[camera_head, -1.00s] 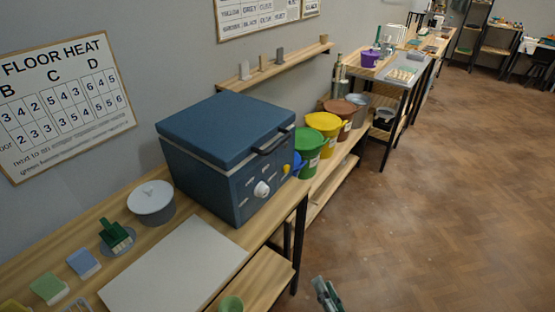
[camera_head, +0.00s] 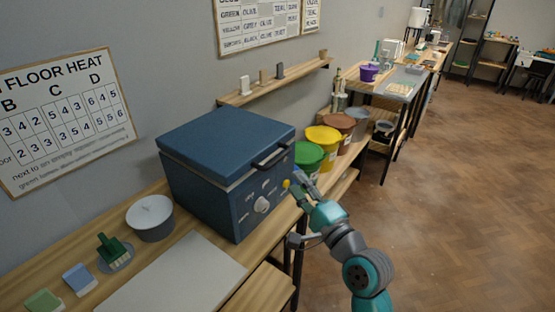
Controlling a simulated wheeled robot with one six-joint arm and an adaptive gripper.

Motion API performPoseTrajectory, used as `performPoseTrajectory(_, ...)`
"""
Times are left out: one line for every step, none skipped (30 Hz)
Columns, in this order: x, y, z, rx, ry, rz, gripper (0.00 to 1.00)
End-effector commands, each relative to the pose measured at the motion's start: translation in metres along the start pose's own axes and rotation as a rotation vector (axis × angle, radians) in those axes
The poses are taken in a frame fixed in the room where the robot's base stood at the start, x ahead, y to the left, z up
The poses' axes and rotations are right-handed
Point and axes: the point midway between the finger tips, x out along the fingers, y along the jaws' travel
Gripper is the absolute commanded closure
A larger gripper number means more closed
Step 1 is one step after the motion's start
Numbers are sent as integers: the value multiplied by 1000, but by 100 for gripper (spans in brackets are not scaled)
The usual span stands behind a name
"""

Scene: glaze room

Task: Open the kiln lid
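The blue kiln (camera_head: 208,202) stands on the wooden bench, with its lid (camera_head: 225,138) lying flat and closed on top. A dark bar handle (camera_head: 273,155) juts from the lid's front edge. The kiln's front has a white dial (camera_head: 262,205) and a yellow knob (camera_head: 286,183). My gripper (camera_head: 302,186) is in front of the kiln's right front corner, below and to the right of the handle. It appears apart from the handle. Its fingers point up and left, and they are too small and overlapped to tell their opening.
Green (camera_head: 309,157), yellow (camera_head: 323,138) and brown (camera_head: 340,123) buckets stand right behind the kiln, close to my gripper. The floor at right is clear.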

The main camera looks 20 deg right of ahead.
Motion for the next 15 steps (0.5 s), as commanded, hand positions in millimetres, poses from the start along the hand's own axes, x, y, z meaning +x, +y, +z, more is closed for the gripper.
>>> performPoseTrajectory(6, 0, 0, 0, -1, 0, 61)
performPoseTrajectory(10, 0, 0, -1, -1, 0, 61)
performPoseTrajectory(16, 0, 1, -2, -1, -1, 61)
performPoseTrajectory(21, -1, 1, -2, -2, -1, 61)
performPoseTrajectory(26, 0, 1, -2, -2, 0, 61)
performPoseTrajectory(34, 0, 1, -2, -2, -1, 61)
performPoseTrajectory(39, 0, 1, -2, -1, 0, 61)
performPoseTrajectory(44, 0, 1, -2, -2, 0, 61)
performPoseTrajectory(52, 0, 1, -3, -2, 0, 61)
performPoseTrajectory(57, 0, 1, -3, -1, 1, 61)
performPoseTrajectory(62, 0, 1, -3, -1, 0, 61)
performPoseTrajectory(68, 0, 1, -2, -1, 0, 61)
performPoseTrajectory(72, 0, 0, -2, 0, 0, 61)
performPoseTrajectory(76, 0, 1, -2, 0, -1, 61)
performPoseTrajectory(81, 0, 0, -3, 0, 0, 61)
